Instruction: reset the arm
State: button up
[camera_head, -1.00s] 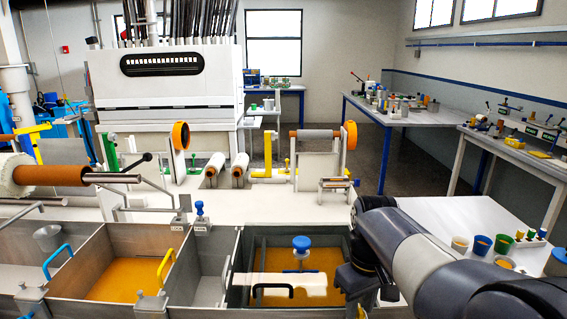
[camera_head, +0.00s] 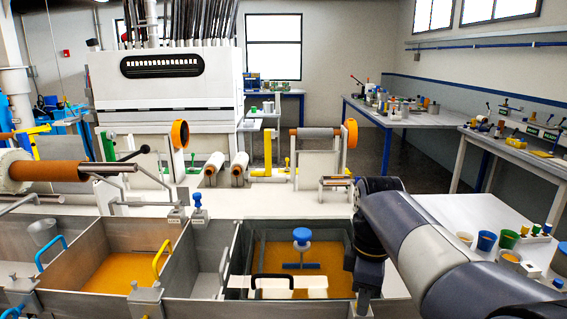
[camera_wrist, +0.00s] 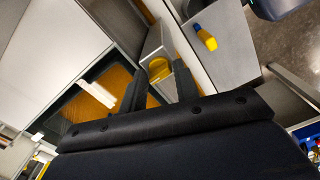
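My arm reaches in from the lower right of the head view, with its wrist (camera_head: 368,268) hanging down beside the right edge of an orange resin bath (camera_head: 325,257). My gripper (camera_wrist: 160,88) shows in the wrist view with its two dark fingers apart. Nothing is held between them. A yellow rounded thing (camera_wrist: 158,68) shows beyond the gap between the fingers, and I cannot tell how far away it is. The fingertips are not clear in the head view.
A blue-knobbed tool (camera_head: 302,237) stands in the bath. A black handle (camera_head: 286,277) crosses its front. Another orange-filled tank (camera_head: 125,272) lies to the left. Small cups (camera_head: 486,241) stand on a white table at right. A roller (camera_head: 48,171) is at far left.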

jog(key=n+b, duration=0.2)
jog(key=n, duration=0.1)
jog(key=shift+f+n+b, duration=0.15)
jog(key=shift+n+b, duration=0.15)
jog(key=shift+n, duration=0.1)
notch_tip(320, 180, up, 5)
jog(key=shift+f+p, duration=0.1)
jog(key=shift+p, duration=0.5)
